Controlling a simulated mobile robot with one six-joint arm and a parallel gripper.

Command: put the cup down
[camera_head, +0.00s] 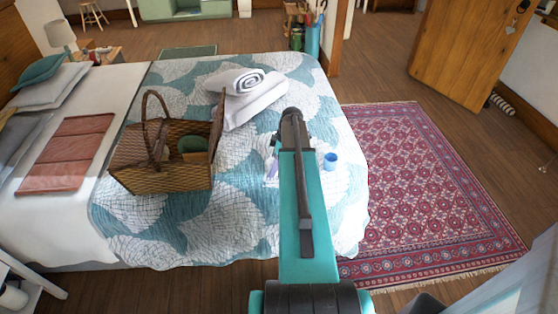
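A small blue cup (330,161) shows just right of my teal arm, over the quilted bed (345,215) near its right edge. I cannot tell whether it rests on the quilt or is held above it. My arm reaches up the middle of the view, and its dark joint ends over the bed. My gripper's fingers do not show; the arm hides what lies behind it.
A wicker basket (160,178) stands on the bed at left. A rolled white towel (248,88) lies behind. A pale item (271,168), partly hidden, lies left of my arm. A red patterned rug (430,190) covers open floor right of the bed. A wooden door (470,50) stands beyond.

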